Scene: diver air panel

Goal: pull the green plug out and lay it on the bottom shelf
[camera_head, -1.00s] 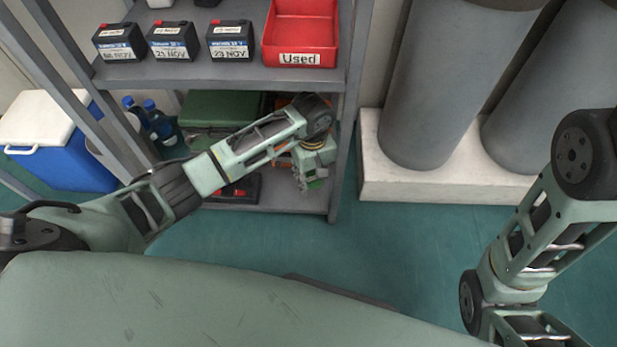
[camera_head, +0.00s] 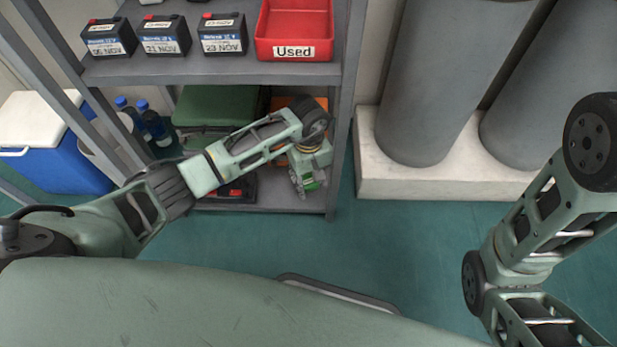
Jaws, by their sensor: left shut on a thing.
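My left gripper (camera_head: 307,184) is at the front right of the bottom shelf (camera_head: 275,196), just above or at its board; I cannot tell whether it touches. A small bit of the green plug (camera_head: 311,185) shows between its fingers, and the gripper is shut on it. Most of the plug is hidden by the fingers. My right arm is at the right edge, but its gripper is out of view.
A green case (camera_head: 215,104), an orange thing (camera_head: 303,104) and a dark battery (camera_head: 238,188) stand on the bottom shelf. Above are several batteries (camera_head: 222,36) and a red Used bin (camera_head: 294,50). Grey cylinders (camera_head: 428,90) stand on a white plinth (camera_head: 440,183) at right.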

